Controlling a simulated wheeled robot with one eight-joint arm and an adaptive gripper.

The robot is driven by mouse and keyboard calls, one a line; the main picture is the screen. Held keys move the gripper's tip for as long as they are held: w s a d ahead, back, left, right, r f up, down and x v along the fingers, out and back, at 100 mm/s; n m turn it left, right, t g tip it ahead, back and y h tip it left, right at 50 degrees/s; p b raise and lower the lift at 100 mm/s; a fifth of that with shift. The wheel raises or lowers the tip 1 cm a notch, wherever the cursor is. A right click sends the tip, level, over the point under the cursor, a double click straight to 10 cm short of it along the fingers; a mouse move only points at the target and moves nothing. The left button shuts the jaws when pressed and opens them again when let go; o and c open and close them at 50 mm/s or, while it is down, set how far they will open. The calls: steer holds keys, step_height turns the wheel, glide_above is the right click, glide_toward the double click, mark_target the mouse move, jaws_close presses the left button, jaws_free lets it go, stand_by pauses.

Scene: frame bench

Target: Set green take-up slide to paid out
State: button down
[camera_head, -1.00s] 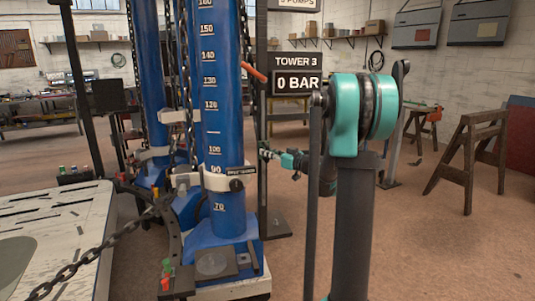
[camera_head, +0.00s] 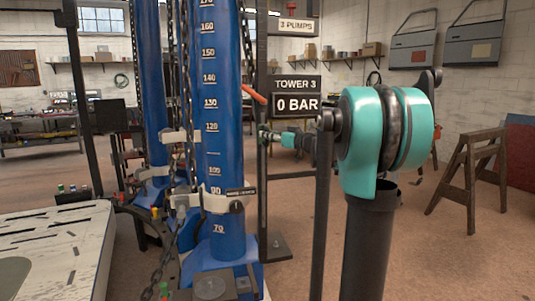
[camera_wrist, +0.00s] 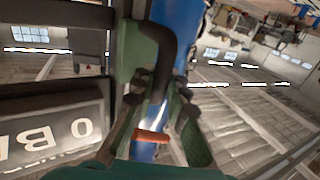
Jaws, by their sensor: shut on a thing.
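The green take-up slide (camera_wrist: 146,48) shows in the wrist view as a dark green block with a black bent handle. My gripper (camera_wrist: 160,90) is shut on that handle, with one finger on each side. In the head view my gripper (camera_head: 268,135) is at the dark upright post (camera_head: 262,190) right of the front blue tower, at about the height of the 120 mark. The slide is too small there to make out clearly. I cannot read any mark for its setting.
The blue tower (camera_head: 228,150) stands close left of the post. An orange lever (camera_head: 254,94) sticks out above my gripper. The TOWER 3 sign (camera_head: 297,94) reads 0 BAR, just behind. Chains hang by the towers. A white slotted plate (camera_head: 60,245) lies left.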

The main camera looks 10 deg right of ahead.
steer(key=shift+w+r, duration=0.1)
steer(key=shift+r, duration=2.05)
steer(key=c, duration=1.5)
jaws_free()
steer(key=shift+d, duration=0.1)
steer(key=v, duration=1.2)
steer(key=shift+a+f, duration=0.15)
steer(key=shift+a, duration=0.05)
